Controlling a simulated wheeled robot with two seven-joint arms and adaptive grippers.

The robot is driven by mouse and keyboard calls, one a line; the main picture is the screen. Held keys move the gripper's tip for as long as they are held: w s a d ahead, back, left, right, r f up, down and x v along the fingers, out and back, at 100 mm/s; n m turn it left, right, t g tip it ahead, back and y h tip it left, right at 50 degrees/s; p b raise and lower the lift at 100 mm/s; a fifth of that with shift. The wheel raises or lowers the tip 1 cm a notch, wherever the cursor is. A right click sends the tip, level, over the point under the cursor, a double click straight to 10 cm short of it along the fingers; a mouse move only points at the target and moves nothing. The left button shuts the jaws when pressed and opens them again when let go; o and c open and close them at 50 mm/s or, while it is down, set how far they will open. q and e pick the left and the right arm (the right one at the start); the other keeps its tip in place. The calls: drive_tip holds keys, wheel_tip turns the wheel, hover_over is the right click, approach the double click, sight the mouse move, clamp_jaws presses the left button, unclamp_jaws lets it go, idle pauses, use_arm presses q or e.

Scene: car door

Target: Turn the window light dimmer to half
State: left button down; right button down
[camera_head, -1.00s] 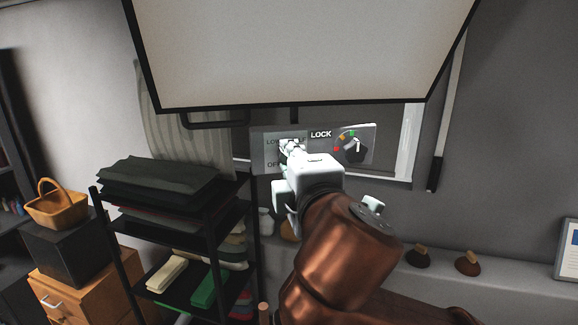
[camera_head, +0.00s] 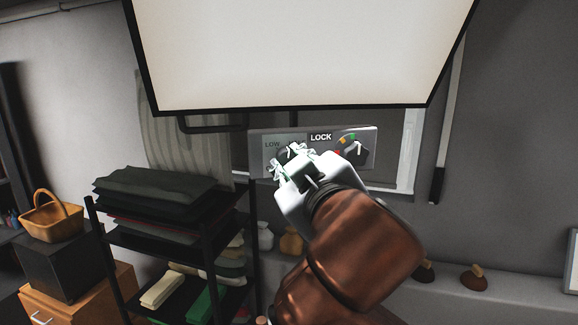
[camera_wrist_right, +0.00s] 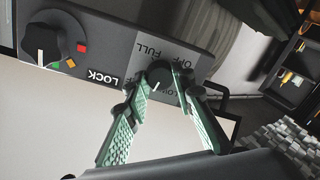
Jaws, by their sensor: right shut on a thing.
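The dimmer is a dark round knob (camera_wrist_right: 160,75) with a white pointer line on a grey label plate (camera_wrist_right: 178,56) marked LOW, FULL and OFF; the remaining label is mostly covered. In the wrist view the pointer slants down and slightly left, toward the LOW/covered-label side; I cannot tell its exact mark. My right gripper (camera_wrist_right: 158,84) is shut on the knob, one green finger on each side. In the head view the right gripper (camera_head: 289,156) hides most of the knob and the lower labels. The large lit panel (camera_head: 300,50) glows above. My left gripper is not in view.
A LOCK label (camera_head: 320,137) and a second knob (camera_head: 356,152) with red, orange and green marks sit right beside my gripper. A black rack (camera_head: 170,242) with folded cloths stands to the left. A ledge with small brushes (camera_head: 473,275) runs at lower right.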

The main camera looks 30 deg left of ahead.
drive_tip(key=m, duration=0.3)
drive_tip(key=shift+f+m+b, duration=0.2)
drive_tip(key=shift+m+b, duration=0.1)
drive_tip(key=shift+m, duration=1.5)
drive_tip(key=c, duration=1.6)
unclamp_jaws()
drive_tip(key=shift+r+y, duration=0.1)
drive_tip(key=shift+y, duration=0.2)
drive_tip(key=shift+d, duration=0.1)
drive_tip(key=v, duration=1.2)
